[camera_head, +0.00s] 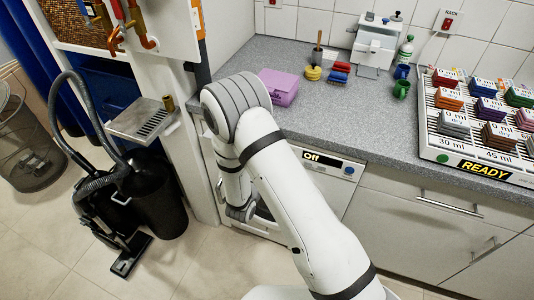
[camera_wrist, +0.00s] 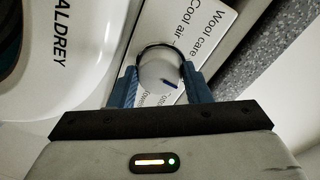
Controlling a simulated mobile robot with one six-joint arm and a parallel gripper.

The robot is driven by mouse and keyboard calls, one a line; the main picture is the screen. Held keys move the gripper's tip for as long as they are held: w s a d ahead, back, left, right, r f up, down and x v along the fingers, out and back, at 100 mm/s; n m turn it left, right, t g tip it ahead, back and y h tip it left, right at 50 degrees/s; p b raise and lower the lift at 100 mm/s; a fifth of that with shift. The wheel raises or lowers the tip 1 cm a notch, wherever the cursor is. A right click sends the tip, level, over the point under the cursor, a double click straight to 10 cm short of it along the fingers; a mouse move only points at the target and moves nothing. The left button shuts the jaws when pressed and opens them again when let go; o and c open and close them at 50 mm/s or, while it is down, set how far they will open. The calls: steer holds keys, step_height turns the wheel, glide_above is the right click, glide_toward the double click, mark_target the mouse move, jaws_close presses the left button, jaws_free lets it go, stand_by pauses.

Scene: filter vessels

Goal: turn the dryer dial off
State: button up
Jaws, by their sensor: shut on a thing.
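The dryer dial (camera_wrist: 158,72) is a round white knob with a dark blue mark, on the dryer's white panel in the wrist view. My gripper (camera_wrist: 160,78) is shut on the dial, one blue finger on each side of it. The dial's mark points toward the lower right in that view. My arm hides the dial and my gripper in the head view. Panel labels "Wool care" and "Cool air" show beside the dial.
A rack (camera_head: 450,150) of coloured packs with a "READY" sign stands at right. A black vacuum cleaner (camera_head: 150,195) stands on the floor at left.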

steer(key=shift+w+a+r+n, duration=0.1)
steer(key=shift+a+r+n, duration=0.05)
steer(key=shift+n, duration=0.15)
stand_by(0.4)
steer(key=o, duration=0.9)
steer(key=shift+o, duration=0.4)
steer(key=v, duration=0.7)
steer(key=shift+s, duration=0.4)
steer(key=shift+a, duration=0.1)
